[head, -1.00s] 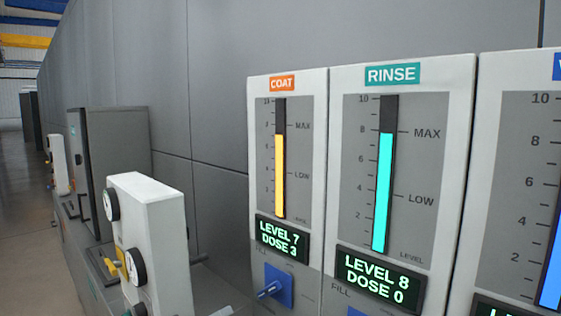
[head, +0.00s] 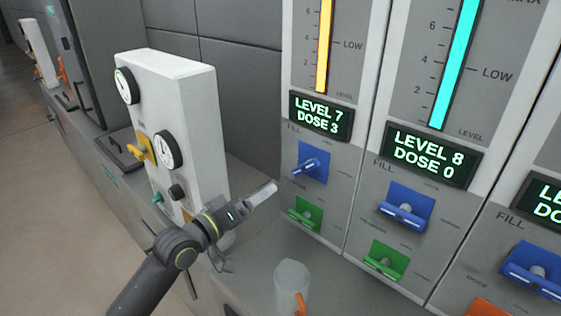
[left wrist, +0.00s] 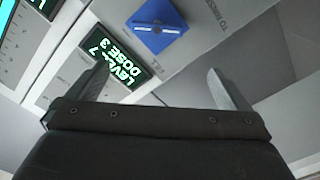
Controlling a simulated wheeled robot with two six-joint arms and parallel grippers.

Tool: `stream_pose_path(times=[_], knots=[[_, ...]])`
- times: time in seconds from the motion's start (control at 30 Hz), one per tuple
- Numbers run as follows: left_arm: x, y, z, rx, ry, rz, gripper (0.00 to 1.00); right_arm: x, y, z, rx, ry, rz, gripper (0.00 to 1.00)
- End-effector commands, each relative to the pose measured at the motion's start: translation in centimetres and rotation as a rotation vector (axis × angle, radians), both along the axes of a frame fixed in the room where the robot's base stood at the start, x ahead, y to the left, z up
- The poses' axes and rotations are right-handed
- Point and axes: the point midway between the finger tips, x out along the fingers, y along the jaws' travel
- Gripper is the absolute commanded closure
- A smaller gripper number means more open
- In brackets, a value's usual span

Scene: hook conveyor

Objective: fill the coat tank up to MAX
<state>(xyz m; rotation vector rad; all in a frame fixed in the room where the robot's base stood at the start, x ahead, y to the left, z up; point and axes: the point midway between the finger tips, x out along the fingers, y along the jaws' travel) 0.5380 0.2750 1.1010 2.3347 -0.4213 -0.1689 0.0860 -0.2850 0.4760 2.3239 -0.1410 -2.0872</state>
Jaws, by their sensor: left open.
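The coat tank's panel (head: 290,120) has a yellow level bar (head: 324,45), cut off at the top of the head view. Its display (head: 321,117) reads LEVEL 7, DOSE 3. Below it, the blue fill handle (head: 311,164) slants, unlike the level blue handle on the rinse panel. A green handle (head: 305,214) sits lower. My left gripper (head: 264,193) is left of the panel, apart from the fill handle. The left wrist view shows its fingers (left wrist: 160,88) spread and empty, with the blue fill handle (left wrist: 160,26) beyond them. My right gripper is out of view.
The rinse panel (head: 407,200) stands right of the coat panel and reads LEVEL 8, DOSE 0. A white gauge box (head: 172,92) stands to the left behind my arm. A clear cup (head: 291,279) with an orange handle stands on the ledge below.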

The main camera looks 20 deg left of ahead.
Motion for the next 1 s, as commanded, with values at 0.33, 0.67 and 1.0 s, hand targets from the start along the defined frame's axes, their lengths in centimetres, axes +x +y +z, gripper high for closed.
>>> stream_pose_path(times=[0.33, 0.67, 1.0], knots=[[3.0, -1.5, 0.3, -0.007, -0.001, 0.008, 0.0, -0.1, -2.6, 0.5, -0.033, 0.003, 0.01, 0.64], [9.1, -3.8, 0.4, -0.005, 0.0, 0.007, 0.0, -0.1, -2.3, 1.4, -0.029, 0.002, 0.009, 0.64], [14.3, -5.6, 0.3, -0.003, 0.001, 0.007, 0.0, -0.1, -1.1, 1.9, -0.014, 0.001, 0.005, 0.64]])
